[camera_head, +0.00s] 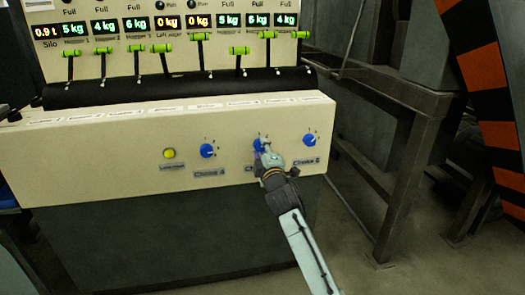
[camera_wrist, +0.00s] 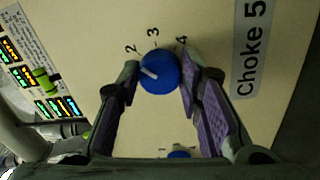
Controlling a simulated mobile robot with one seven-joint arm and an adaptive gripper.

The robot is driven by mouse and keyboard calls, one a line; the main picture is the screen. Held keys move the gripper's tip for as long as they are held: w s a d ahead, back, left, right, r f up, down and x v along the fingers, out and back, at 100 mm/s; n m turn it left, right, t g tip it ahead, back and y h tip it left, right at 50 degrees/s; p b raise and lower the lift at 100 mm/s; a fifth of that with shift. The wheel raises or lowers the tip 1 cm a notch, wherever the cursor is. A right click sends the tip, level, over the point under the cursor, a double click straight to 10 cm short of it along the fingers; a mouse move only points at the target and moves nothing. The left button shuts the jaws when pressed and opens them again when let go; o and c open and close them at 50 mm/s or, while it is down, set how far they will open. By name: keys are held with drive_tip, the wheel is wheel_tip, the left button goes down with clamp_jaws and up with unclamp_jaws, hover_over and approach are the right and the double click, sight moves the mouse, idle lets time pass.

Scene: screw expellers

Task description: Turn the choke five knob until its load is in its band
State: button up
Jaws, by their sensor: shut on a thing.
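The choke five knob (camera_wrist: 160,72) is round and blue with a white pointer line, beside the label "Choke 5" (camera_wrist: 252,48) in the wrist view. The numbers 2, 3 and 4 stand around it, and the pointer faces left, toward the 2 side. My gripper (camera_wrist: 158,78) is shut on the knob, one purple-padded finger on each side. In the head view the knob (camera_head: 258,145) is the middle of three blue knobs, and my gripper (camera_head: 265,151) partly covers it and its label. I cannot tell which display gives its load.
The choke 4 knob (camera_head: 207,150) and a yellow button (camera_head: 169,154) are to the left; the choke 6 knob (camera_head: 310,140) is to the right. Lit displays (camera_head: 170,22) and green-handled levers (camera_head: 200,37) are above. Metal framework (camera_head: 400,150) stands to the right.

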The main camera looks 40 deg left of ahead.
drive_tip(key=o, duration=1.2)
drive_tip(key=shift+c, duration=0.2)
drive_tip(key=shift+d, duration=0.1)
drive_tip(key=r+v, duration=0.1)
drive_tip(key=v, duration=1)
drive_tip(key=shift+s+d+f, duration=0.3)
drive_tip(key=shift+f, duration=0.2)
